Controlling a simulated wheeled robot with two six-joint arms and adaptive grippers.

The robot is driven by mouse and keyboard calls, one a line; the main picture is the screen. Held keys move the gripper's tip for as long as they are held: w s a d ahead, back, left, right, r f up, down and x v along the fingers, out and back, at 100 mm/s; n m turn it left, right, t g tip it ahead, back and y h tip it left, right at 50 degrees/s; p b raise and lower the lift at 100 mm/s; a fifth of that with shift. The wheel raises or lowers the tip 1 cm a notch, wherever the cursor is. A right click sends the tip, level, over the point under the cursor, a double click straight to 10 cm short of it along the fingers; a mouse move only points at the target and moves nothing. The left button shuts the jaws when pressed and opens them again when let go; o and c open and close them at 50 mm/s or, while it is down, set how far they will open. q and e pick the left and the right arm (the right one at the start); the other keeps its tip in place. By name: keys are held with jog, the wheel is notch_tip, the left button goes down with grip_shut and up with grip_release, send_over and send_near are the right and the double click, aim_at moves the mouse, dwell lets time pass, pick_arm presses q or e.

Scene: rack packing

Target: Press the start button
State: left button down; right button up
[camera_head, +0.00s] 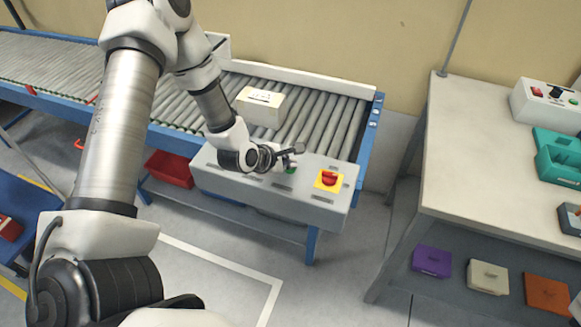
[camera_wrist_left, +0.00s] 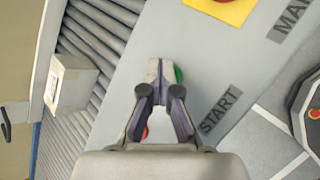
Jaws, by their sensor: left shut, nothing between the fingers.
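The start button is a green button (camera_head: 291,170) on the grey control panel (camera_head: 325,203) at the front of the roller conveyor. In the left wrist view the green button (camera_wrist_left: 179,75) is partly hidden behind my left gripper's fingertips, near the START label (camera_wrist_left: 220,110). My left gripper (camera_head: 294,150) is shut and empty, right at the green button; its fingers also show in the left wrist view (camera_wrist_left: 158,72). I cannot tell whether the fingertips touch the button. My right gripper is not in view.
A red mushroom button (camera_head: 329,178) on a yellow plate sits right of the green one. Another red button (camera_wrist_left: 145,133) shows between the fingers. A white box (camera_head: 260,107) stands on the rollers behind. A table (camera_head: 470,150) stands at the right, with free floor between.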

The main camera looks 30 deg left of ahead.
aim_at(289, 170)
pick_arm(q)
jog(key=shift+r, duration=0.65)
notch_tip(289, 170, up, 5)
jog(key=p, duration=0.4)
